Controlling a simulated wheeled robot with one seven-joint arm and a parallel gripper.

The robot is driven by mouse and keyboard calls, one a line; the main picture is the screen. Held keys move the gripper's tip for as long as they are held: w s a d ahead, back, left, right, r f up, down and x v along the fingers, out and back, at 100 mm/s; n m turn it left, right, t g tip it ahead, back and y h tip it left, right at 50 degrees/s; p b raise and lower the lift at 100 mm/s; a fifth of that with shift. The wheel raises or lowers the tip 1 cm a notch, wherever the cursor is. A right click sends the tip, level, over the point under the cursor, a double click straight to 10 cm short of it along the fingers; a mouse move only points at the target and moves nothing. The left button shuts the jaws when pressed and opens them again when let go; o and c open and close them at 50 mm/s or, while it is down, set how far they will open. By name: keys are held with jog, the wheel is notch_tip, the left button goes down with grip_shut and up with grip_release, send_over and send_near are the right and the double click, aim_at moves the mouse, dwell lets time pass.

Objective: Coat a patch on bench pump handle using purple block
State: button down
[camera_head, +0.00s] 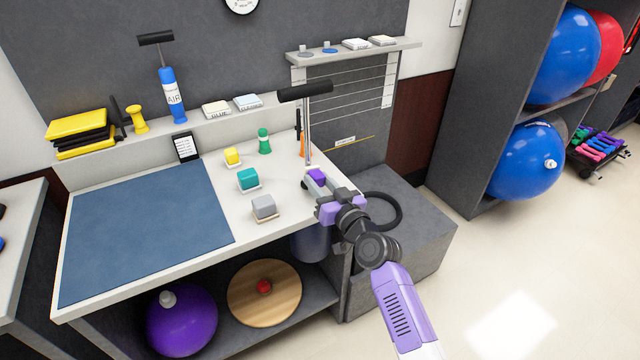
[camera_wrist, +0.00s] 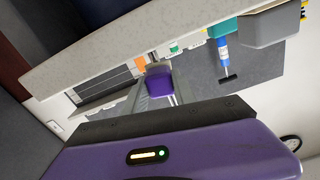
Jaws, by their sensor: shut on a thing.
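The bench pump has a black T-shaped handle (camera_head: 305,91) on an upright chrome shaft at the bench's right end. The purple block (camera_head: 316,176) is at the tip of my gripper (camera_head: 320,188), low beside the shaft and well below the handle. My gripper is shut on the block. In the wrist view the purple block (camera_wrist: 159,82) is in the middle, in front of the purple gripper housing (camera_wrist: 170,155). Its coating face and any contact with the shaft cannot be made out. The pump's lower part is partly hidden by my gripper.
Yellow (camera_head: 232,155), teal (camera_head: 248,179) and grey (camera_head: 264,206) blocks stand on the bench, left of my gripper. A blue air pump (camera_head: 172,95) is on the back ledge. The blue mat (camera_head: 145,230) is bare.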

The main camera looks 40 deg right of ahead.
jog(key=shift+w, duration=0.25)
dwell(0.4)
jog(key=shift+r, duration=0.15)
dwell(0.4)
jog(key=shift+r+p, duration=1.95)
jog(key=shift+r, duration=0.9)
jog(key=shift+s+r+p, duration=0.1)
jog(key=shift+r+p, duration=0.55)
jog(key=shift+r, duration=0.15)
jog(key=shift+f, duration=0.1)
jog(key=shift+f+b, duration=1.45)
jog(key=shift+b, duration=0.4)
